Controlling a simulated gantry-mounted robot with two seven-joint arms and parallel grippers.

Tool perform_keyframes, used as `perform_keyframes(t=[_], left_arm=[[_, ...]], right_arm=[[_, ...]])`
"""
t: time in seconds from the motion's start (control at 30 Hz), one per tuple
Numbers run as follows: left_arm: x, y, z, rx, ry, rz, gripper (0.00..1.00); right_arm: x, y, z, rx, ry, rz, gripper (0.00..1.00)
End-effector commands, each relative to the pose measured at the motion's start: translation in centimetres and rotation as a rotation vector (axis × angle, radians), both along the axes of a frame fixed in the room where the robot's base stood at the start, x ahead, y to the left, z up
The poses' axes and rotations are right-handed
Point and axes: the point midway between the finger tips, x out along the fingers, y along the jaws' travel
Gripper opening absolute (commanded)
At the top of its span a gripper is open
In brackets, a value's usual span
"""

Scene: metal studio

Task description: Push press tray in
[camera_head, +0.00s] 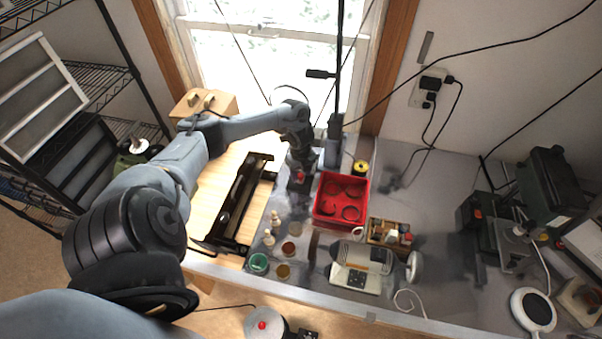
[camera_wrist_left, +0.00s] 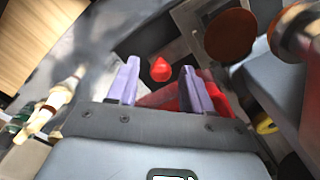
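A dark press part (camera_head: 299,186), which looks like the press tray, sits left of the red crate, with a small red knob (camera_head: 300,176) on it. In the left wrist view the red knob (camera_wrist_left: 161,71) shows between and just beyond the fingertips, before a dark metal surface (camera_wrist_left: 150,38). My left gripper (camera_head: 302,165) reaches down over this part. Its two purple fingers (camera_wrist_left: 160,64) are apart with nothing held. I cannot tell whether they touch the tray. The arm hides part of the press. My right gripper is not in view.
A red crate (camera_head: 329,210) stands close right of the gripper. Small jars (camera_head: 259,264) and pale figures stand in front. A white-and-grey machine (camera_head: 361,266) and wooden box (camera_head: 380,233) are right. A black rail frame (camera_head: 240,200) lies left. A post (camera_head: 335,150) rises behind.

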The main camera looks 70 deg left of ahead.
Motion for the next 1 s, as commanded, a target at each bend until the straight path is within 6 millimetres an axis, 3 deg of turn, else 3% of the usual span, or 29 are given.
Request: perform_keyframes(t=[0.33,0.8,1.0], left_arm=[[0.1,0.0,1.3,0.002,-0.003,-0.001,0.50],[0.1,0.1,9.2,0.003,-0.002,-0.001,0.50],[0.0,0.0,10.6,0.001,-0.001,0.000,0.50]], right_arm=[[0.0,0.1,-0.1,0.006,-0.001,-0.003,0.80],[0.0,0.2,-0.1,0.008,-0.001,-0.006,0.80],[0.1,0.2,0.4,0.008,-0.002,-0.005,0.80]])
